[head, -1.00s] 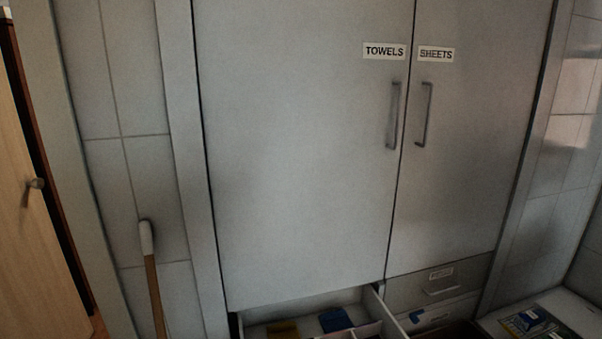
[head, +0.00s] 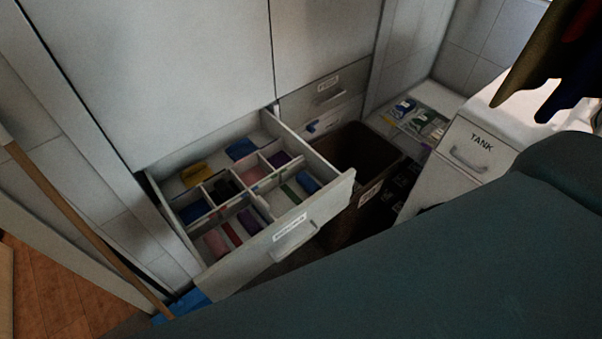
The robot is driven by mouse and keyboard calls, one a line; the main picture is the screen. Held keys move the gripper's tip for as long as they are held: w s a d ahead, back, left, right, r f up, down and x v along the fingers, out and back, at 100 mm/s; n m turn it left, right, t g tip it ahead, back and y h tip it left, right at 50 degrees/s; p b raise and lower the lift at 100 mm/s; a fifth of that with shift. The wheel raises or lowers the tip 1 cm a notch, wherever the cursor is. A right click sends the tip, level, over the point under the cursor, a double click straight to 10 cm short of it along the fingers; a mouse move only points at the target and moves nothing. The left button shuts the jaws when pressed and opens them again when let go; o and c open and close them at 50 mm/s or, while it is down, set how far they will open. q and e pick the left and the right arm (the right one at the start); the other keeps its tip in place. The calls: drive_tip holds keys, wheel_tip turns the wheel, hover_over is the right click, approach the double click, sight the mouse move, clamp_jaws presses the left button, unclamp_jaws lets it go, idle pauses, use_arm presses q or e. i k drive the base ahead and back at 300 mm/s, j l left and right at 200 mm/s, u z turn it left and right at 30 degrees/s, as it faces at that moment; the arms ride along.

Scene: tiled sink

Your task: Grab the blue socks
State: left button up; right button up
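An open drawer (head: 242,245) below the towels cupboard holds small folded cloth items in divided compartments. Blue folded items show at the back (head: 240,149), at the front left (head: 195,212) and at the right (head: 307,182). I cannot tell which of these are socks. Neither of my grippers is in view.
A dark brown bin (head: 362,150) stands right of the drawer. A white box marked TANK (head: 480,148) stands further right. A wooden pole (head: 75,220) leans at the left. A large dark teal surface (head: 400,270) covers the lower right. Dark cloths (head: 550,65) hang at the top right.

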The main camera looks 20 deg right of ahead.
sight(311, 186)
drive_tip(key=k+j+z, duration=0.2)
drive_tip(key=j+z, duration=0.25)
drive_tip(key=k+j+z, duration=0.2)
drive_tip(key=z, duration=0.25)
drive_tip(key=k+j+z, duration=0.15)
drive_tip(key=k+z, duration=0.3)
drive_tip(key=i, duration=0.1)
